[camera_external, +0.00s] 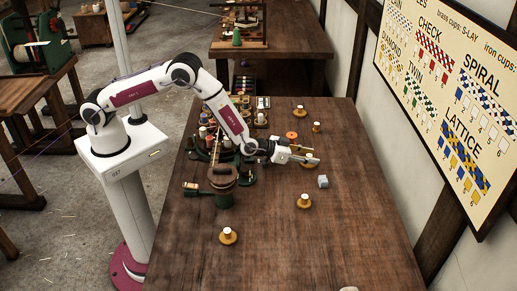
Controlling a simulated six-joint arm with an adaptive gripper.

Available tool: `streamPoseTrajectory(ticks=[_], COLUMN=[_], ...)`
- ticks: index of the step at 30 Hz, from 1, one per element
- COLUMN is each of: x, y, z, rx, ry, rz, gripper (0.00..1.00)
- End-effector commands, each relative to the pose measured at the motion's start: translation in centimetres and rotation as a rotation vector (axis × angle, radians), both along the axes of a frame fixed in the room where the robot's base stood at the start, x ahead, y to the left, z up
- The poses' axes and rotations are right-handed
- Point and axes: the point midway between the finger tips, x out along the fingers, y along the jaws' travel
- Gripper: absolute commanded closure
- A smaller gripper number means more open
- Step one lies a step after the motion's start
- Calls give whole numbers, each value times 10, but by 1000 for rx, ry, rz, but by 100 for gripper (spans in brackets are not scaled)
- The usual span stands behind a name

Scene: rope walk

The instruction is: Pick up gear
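My gripper (312,155) is stretched out to the right over the dark wooden table, pointing right. Its two fingers look spread apart, and I see nothing held between them. A yellowish base (308,166) like those of the brass cups shows partly behind and below the fingers. An orange round piece (292,135) lies on the table just beyond the gripper. I cannot tell for sure which piece is the gear; the parts are too small to show teeth.
Brass cups with white tops stand at the near left (228,236), right of centre (304,201) and far side (300,111). A small grey-white block (323,181) lies right of the gripper. A green and wooden machine (222,180) stands left. The table's near right is mostly clear.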

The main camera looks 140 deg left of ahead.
Motion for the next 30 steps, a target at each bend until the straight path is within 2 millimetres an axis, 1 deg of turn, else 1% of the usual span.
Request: streamPoseTrajectory(ticks=[1, 2, 3, 4, 14, 20, 23, 30], x=[0, 0, 0, 0, 0, 1, 1, 1], y=[0, 0, 0, 0, 0, 0, 1, 1], z=[0, 0, 0, 0, 2, 7, 14, 41], rx=[0, 0, 0, 0, 3, 2, 3, 3], ry=[0, 0, 0, 0, -2, -2, -3, -4], rz=[0, 0, 0, 0, 0, 0, 0, 1], gripper=[77, 84, 95, 100, 100, 100, 100, 100])
